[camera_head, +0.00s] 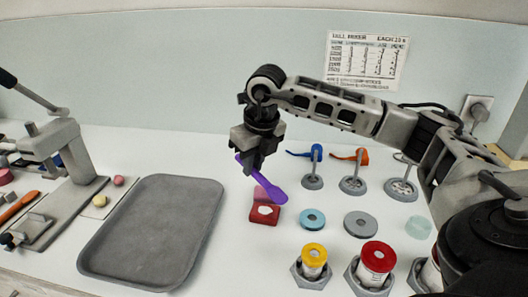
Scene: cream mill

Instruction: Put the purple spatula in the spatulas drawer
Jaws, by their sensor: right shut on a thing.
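My right gripper (252,168) hangs from the arm coming in from the right and points down near the middle of the counter. It is shut on the purple spatula (272,192), which it holds tilted, with the broad end toward the lower right. The spatula's other end pokes out at the left of the fingers. The spatula overlaps the red block in the picture; whether they touch, I cannot tell. The spatulas drawer cannot be made out in this view. My left gripper is not in view.
A grey tray (155,235) lies left of the gripper. A grey lever press (70,165) stands further left. A red block (263,214), discs (361,224), stands holding blue (312,168) and orange (352,172) tools, and yellow (313,257) and red (377,262) jars crowd the right.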

